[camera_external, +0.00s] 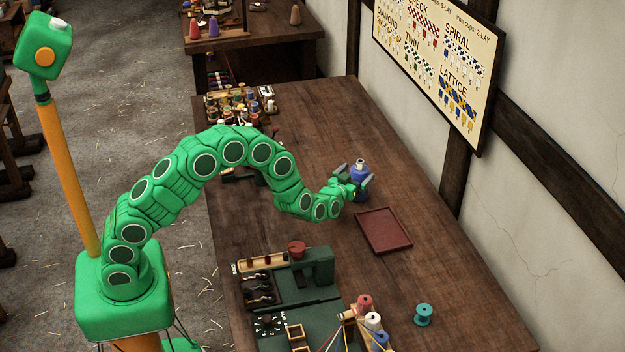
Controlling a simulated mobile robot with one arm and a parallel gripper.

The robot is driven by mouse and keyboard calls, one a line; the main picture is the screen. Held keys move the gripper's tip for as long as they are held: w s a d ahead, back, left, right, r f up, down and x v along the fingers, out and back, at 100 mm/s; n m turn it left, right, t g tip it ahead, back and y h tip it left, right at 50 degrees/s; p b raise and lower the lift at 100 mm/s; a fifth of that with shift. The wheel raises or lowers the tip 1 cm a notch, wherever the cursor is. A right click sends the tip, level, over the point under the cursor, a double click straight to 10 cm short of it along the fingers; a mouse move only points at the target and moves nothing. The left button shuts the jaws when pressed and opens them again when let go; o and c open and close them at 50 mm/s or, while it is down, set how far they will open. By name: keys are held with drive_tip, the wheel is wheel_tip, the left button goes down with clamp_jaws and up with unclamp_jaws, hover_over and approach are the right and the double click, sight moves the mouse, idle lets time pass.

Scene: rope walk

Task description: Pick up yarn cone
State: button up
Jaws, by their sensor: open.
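A blue cone-shaped object with a pale top (361,170), seemingly the yarn cone, stands upright on the long wooden table (330,115). My gripper (354,176) is at it, with its grey fingers open and one on either side of the blue body. Whether the fingers touch it cannot be told from this view. The lower front of the cone is partly hidden by my gripper.
A teal spool (424,314) stands nearer the front. Green equipment (318,267) and coloured spools fill the front left. A rack of small spools (238,100) stands at the far left edge.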

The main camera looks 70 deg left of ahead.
sight(361, 169)
drive_tip(key=shift+x, duration=1.95)
drive_tip(key=shift+w+a, duration=0.35)
drive_tip(key=shift+a, duration=0.15)
drive_tip(key=c, duration=1.5)
drive_tip(key=shift+o, duration=0.2)
